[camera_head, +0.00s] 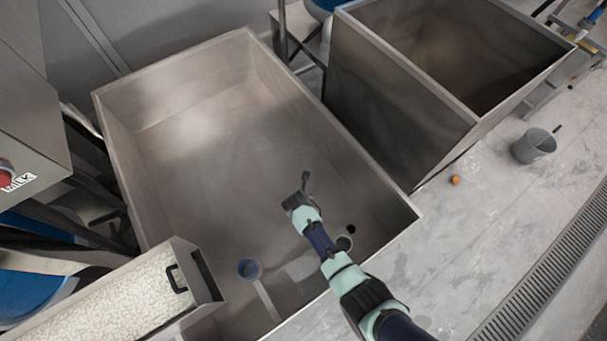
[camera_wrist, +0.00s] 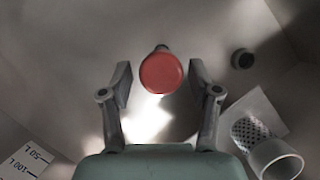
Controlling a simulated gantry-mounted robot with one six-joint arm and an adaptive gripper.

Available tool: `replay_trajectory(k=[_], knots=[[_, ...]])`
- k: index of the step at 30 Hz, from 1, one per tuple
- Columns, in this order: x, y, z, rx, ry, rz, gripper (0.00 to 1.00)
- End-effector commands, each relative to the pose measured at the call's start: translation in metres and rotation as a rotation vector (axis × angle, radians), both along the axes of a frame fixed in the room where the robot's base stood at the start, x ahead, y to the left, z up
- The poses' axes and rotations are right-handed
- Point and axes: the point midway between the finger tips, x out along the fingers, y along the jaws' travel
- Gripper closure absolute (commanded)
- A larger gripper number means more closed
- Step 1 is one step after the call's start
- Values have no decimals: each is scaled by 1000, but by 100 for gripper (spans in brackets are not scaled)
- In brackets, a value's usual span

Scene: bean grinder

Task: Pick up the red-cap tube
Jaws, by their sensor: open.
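The red-cap tube (camera_wrist: 161,73) shows in the wrist view as a round red cap seen end-on, with a small dark piece behind its top edge. The cap lies between and slightly beyond the fingertips of my gripper (camera_wrist: 161,82). My gripper is open, with a finger on either side of the cap and a gap on both sides. In the head view my gripper (camera_head: 300,200) is down inside the large metal bin (camera_head: 165,215). The red cap cannot be made out there, and most of the tube's body is hidden beneath the cap.
The wrist view shows a dark round piece (camera_wrist: 242,58), a pale cup (camera_wrist: 277,158) and a marked measuring piece (camera_wrist: 25,162). A second bin (camera_head: 400,105) and grey bucket (camera_head: 533,147) stand right.

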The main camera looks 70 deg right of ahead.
Motion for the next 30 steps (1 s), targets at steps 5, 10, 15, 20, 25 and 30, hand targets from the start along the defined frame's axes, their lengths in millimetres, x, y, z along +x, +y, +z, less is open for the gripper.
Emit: replay_trajectory(k=[5, 10, 15, 20, 25, 30], knots=[[1, -13, -37, 0, -1, -3, 38], [2, -18, -42, 0, 0, -1, 38], [2, -18, -41, 0, 0, -1, 45], [2, -18, -40, 0, 0, -1, 72], [2, -18, -41, 0, 0, -1, 100], [2, -18, -40, 0, 0, -1, 100]])
